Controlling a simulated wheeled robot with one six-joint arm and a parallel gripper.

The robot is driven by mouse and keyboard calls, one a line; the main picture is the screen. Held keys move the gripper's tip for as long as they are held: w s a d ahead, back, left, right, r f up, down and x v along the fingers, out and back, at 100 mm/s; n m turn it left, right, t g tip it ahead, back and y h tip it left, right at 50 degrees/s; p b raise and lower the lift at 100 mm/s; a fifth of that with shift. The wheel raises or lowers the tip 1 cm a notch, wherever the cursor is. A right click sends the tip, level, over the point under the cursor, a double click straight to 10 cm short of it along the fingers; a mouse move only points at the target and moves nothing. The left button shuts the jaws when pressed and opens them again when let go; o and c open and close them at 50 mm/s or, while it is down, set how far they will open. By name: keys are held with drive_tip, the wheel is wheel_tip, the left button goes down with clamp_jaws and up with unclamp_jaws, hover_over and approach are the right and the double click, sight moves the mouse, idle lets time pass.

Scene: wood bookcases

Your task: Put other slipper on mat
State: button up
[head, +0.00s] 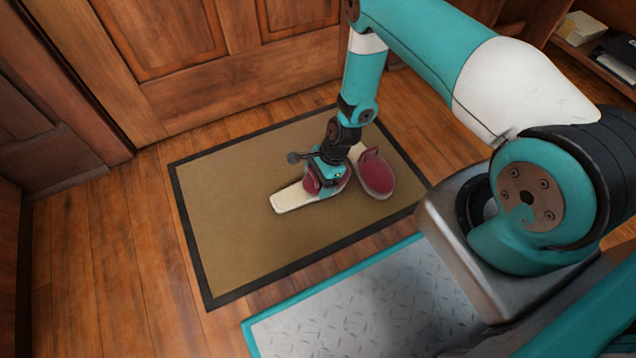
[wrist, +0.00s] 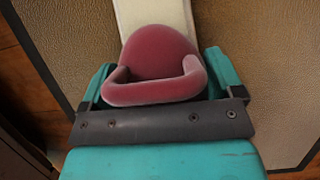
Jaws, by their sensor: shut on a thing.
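A brown mat (head: 225,230) with a dark border lies on the floor. One slipper (head: 375,175), with a red upper and cream sole, lies on the right part of the mat. My gripper (head: 326,178) is over the mat, just left of that slipper, shut on the other slipper (head: 295,196). Its cream sole points to the lower left, at or just above the mat surface; I cannot tell if it touches. In the wrist view the held slipper's red upper (wrist: 158,55) sits between the two teal fingers. My gripper hides part of it in the head view.
A wooden panelled door (head: 235,90) stands behind the mat. A shelf (head: 590,50) with papers or books is at the top right. The left half of the mat is bare. Wooden floor (head: 90,260) lies clear to the left.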

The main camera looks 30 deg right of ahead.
drive_tip(key=shift+f, duration=0.2)
drive_tip(key=o, duration=0.9)
drive_tip(key=p+v, duration=0.6)
drive_tip(key=v, duration=0.6)
drive_tip(key=shift+a+p, duration=0.1)
drive_tip(key=shift+p, duration=0.3)
drive_tip(key=a+r+n, duration=0.3)
drive_tip(key=r+n, duration=0.1)
drive_tip(key=r, duration=0.6)
drive_tip(key=a+r+n, duration=0.3)
drive_tip(key=r+n, duration=0.1)
drive_tip(key=r, duration=0.6)
drive_tip(key=a+r+n, duration=0.3)
drive_tip(key=r+n, duration=0.1)
drive_tip(key=r, duration=0.6)
drive_tip(key=s+r+n, duration=0.4)
drive_tip(key=s+r, duration=0.1)
drive_tip(key=s, duration=0.1)
drive_tip(key=s+a+r+n, duration=0.1)
drive_tip(key=s+r+n, duration=0.3)
drive_tip(key=s, duration=0.3)
drive_tip(key=s+a+r+n, duration=0.1)
drive_tip(key=s+r+n, duration=0.4)
drive_tip(key=s+r, duration=0.1)
drive_tip(key=shift+s+a+r, duration=0.15)
